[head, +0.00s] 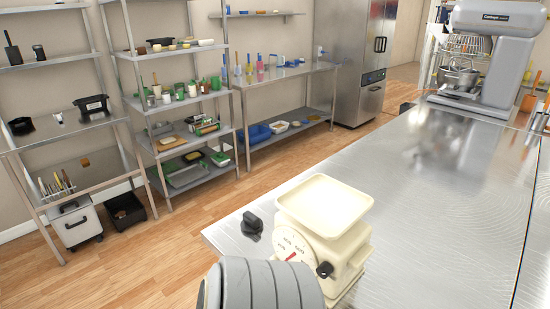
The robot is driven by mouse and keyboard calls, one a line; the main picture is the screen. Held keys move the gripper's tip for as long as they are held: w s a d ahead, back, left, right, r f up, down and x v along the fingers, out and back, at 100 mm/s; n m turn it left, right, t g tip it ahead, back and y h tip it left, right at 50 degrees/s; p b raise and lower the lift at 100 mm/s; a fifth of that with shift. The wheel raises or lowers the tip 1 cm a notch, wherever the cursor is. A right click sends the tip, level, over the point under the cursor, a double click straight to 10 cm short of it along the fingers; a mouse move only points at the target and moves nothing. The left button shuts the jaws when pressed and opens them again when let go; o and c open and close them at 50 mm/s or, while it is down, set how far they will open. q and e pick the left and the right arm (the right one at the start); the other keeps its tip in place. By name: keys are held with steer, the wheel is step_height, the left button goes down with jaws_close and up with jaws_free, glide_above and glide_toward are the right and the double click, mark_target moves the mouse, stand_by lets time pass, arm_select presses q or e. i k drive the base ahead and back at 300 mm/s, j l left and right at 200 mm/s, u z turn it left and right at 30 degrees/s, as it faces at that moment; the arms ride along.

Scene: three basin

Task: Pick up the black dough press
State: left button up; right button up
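A small black object with a knob-like top (252,224), which looks like the dough press, stands on the steel counter (410,215) near its left corner. It is just left of a cream kitchen scale (325,205) and apart from anything gripping it. Neither of my grippers shows in the head view. A grey ribbed rounded part at the bottom edge covers some of the counter in front of the scale.
A large grey stand mixer (490,50) stands at the counter's far end. The counter's middle is bare. Steel shelves (185,110) with many kitchen items, a side table (290,72) and a steel fridge (365,60) line the wall. Open wooden floor (150,255) lies between.

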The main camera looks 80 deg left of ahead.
mark_target(250, 225)
steer(key=u, duration=2.25)
steer(key=i+j+z, duration=0.2)
steer(key=j, duration=0.3)
steer(key=j+z, duration=0.2)
steer(key=j, duration=0.25)
